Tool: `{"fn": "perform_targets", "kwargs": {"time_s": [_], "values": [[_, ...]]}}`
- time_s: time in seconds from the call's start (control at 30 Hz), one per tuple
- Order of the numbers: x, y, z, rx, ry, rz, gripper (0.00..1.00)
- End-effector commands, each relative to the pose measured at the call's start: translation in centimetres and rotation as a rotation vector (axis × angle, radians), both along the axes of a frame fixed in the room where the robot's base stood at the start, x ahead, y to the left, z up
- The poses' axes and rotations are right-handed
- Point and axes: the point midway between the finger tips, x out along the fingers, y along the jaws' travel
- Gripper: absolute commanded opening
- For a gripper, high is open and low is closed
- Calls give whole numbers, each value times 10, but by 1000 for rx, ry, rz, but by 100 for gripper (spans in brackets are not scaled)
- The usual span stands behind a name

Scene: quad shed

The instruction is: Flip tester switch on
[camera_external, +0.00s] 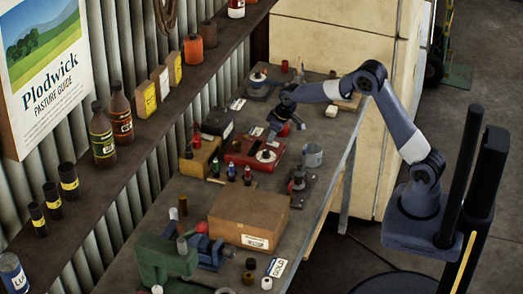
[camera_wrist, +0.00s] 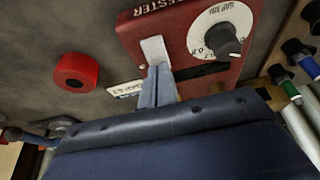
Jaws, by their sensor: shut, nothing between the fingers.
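The tester is a red box (camera_external: 243,150) on the bench in the external view. In the wrist view its red panel (camera_wrist: 175,22) carries the lettering "ESTER", a white dial (camera_wrist: 212,22) with a dark knob, and a pale switch lever (camera_wrist: 153,48). My gripper (camera_wrist: 157,75) is shut and empty, its fingertips right at the lower end of the lever. I cannot tell whether they touch. In the external view my gripper (camera_external: 272,133) is over the far end of the tester. The lever is hidden there.
A red round cap (camera_wrist: 75,72) lies left of the tester in the wrist view. Green and blue-ended cylinders (camera_wrist: 291,90) are at the right. In the external view, a cardboard box (camera_external: 248,215), a grey mug (camera_external: 312,155) and small bottles crowd the bench around the tester.

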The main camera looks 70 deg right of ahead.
Motion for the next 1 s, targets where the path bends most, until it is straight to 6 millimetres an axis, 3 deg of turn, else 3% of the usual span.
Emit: {"fn": "perform_targets", "kwargs": {"time_s": [0.07,1.0], "values": [[2,0,-8,0,0,0,0],[-16,0,-5,1,8,0,0]]}}
